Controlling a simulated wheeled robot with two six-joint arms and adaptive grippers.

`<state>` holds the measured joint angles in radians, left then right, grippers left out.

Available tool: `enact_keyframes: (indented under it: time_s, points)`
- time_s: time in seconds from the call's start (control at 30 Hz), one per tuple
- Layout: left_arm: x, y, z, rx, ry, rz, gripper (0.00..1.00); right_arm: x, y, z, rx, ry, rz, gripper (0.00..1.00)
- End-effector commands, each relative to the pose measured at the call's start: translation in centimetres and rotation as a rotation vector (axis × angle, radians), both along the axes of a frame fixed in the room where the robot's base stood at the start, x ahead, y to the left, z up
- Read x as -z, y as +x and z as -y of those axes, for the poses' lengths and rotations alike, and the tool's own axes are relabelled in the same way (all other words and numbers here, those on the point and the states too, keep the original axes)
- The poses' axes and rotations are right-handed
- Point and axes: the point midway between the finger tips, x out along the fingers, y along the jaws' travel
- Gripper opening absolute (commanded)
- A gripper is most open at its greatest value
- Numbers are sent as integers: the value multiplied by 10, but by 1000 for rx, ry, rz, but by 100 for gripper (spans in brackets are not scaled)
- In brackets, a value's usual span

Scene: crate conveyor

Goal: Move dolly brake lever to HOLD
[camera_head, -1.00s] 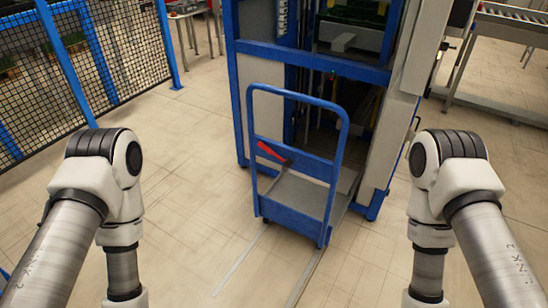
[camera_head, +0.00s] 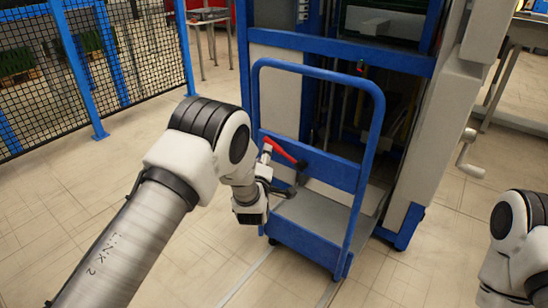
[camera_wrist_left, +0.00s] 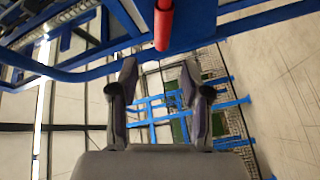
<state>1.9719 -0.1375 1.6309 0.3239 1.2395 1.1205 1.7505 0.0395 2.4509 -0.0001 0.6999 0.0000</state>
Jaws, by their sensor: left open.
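The dolly (camera_head: 306,163) is a blue-framed cart with a grey deck, standing against the blue and white machine. Its brake lever (camera_head: 281,149) has a red grip that slants down to the right, inside the dolly's handle frame. In the left wrist view the red grip (camera_wrist_left: 163,24) shows at the top centre, beyond the fingertips. My left gripper (camera_head: 283,182) is close to the lever, just below it in the head view. The left wrist view shows its two fingers (camera_wrist_left: 158,72) apart with nothing between them. The right gripper is out of view; only part of my right arm shows.
The machine (camera_head: 315,49) rises behind the dolly, with a hand crank (camera_head: 470,153) on its right side. A blue-posted mesh fence (camera_head: 100,60) stands at the left. The tiled floor between fence and dolly is clear.

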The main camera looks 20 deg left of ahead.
Motion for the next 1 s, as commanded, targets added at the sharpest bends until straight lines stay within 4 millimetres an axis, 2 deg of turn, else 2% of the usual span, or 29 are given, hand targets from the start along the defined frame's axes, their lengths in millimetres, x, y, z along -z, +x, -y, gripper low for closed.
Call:
enact_keyframes:
  time_s: [0.3,0.4,0.67,0.73,0.8,0.83,1.0]
  points:
    - [0,55,-11,-2,0,-1,48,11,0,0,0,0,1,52]
    - [0,66,-13,-1,-1,-4,48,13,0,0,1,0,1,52]
    - [-1,71,-13,1,2,-6,48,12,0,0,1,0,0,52]
    - [-1,71,-13,1,2,-6,30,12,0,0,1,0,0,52]
    - [-1,71,-13,1,2,-6,5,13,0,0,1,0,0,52]
    - [-1,71,-13,1,2,-6,0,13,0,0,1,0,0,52]
    - [-1,71,-14,0,2,-6,0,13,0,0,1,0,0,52]
